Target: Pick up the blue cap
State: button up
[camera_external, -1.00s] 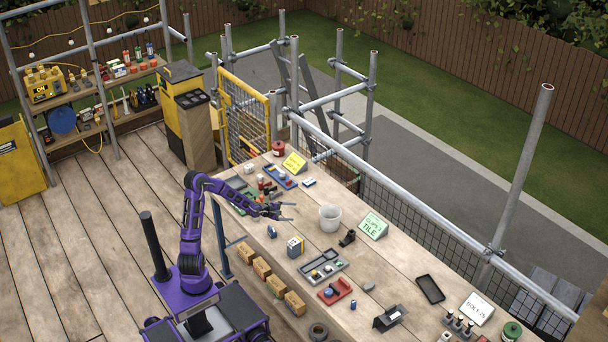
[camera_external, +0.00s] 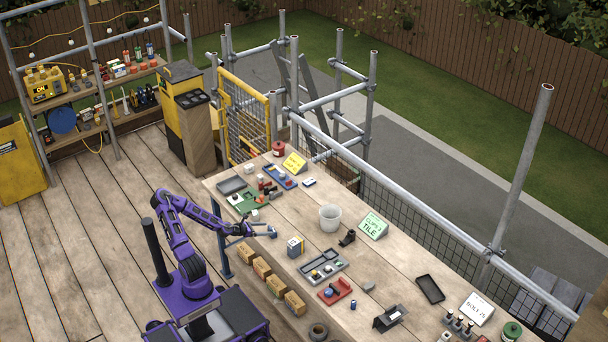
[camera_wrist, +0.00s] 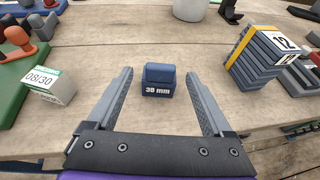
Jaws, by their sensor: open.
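My gripper (camera_wrist: 159,76) is open and empty, with one finger on each side of the cap and a gap to both. In the external view my gripper (camera_external: 264,230) reaches low over the table edge beside the cap. I cannot tell how high the fingertips are above the table.
A white box marked "08/30" (camera_wrist: 50,86) stands left, near a green tray (camera_wrist: 12,92) with red-handled pieces. A grey-blue stack marked "12" (camera_wrist: 262,58) stands right. A white bucket (camera_external: 330,217) stands further back. Bare wood surrounds the cap.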

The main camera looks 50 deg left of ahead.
jog(key=shift+b+x, duration=0.75)
jog(key=shift+x, duration=2.75)
jog(key=shift+f, duration=0.1)
jog(key=c, duration=1.2)
